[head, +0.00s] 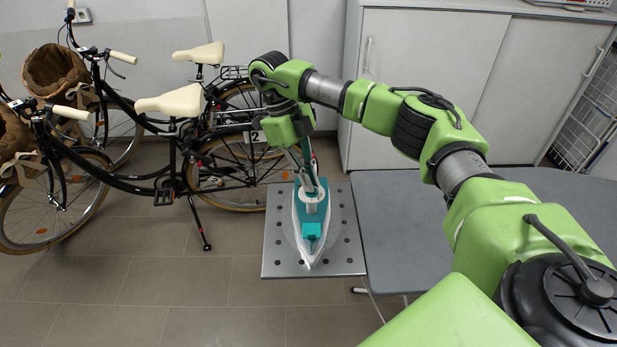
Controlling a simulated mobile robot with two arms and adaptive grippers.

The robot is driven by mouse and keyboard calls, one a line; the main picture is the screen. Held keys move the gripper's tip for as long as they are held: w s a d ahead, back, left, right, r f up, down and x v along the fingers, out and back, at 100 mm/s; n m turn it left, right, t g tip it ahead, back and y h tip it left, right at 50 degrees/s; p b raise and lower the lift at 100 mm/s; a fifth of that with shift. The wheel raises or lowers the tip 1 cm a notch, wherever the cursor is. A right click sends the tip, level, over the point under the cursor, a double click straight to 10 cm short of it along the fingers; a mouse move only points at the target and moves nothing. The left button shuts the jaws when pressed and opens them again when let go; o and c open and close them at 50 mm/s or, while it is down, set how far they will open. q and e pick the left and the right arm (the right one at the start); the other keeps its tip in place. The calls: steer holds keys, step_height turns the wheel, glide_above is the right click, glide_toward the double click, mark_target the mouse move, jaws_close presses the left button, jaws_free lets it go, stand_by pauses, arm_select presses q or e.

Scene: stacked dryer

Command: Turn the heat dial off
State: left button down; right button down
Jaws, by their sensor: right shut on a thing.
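No heat dial or dryer shows in the head view. My right gripper (309,180) reaches down from the green arm to a white and teal boat-shaped object (311,232). It is shut on the upper part of this object, near its upright post. The fingertips are small and partly hidden against the object. The boat-shaped object is over a grey metal plate with holes (343,258); I cannot tell whether it touches the plate. My left gripper is out of view.
A grey table (400,235) adjoins the plate on the right. White sliding-door cabinets (430,55) stand behind it, with a wire rack (590,115) at the far right. Black bicycles with cream seats (172,101) stand at left. The tiled floor in front is clear.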

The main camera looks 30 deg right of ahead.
steer(key=m+y, duration=0.1)
steer(key=m, duration=0.1)
steer(key=shift+d+m+p, duration=0.15)
steer(key=shift+m+p, duration=0.15)
steer(key=shift+m, duration=0.1)
steer(key=m+y, duration=0.1)
steer(key=m, duration=0.1)
steer(key=shift+d+m+p, duration=0.1)
steer(key=shift+m+p, duration=0.3)
steer(key=shift+d+m+t+y+p, duration=0.15)
steer(key=shift+m+y+p, duration=0.35)
steer(key=shift+m, duration=0.65)
steer(key=shift+m+t+y+p, duration=0.25)
steer(key=shift+m+y+p, duration=0.2)
steer(key=shift+m, duration=0.7)
steer(key=shift+s, duration=0.1)
steer(key=c, duration=2.2)
jaws_free()
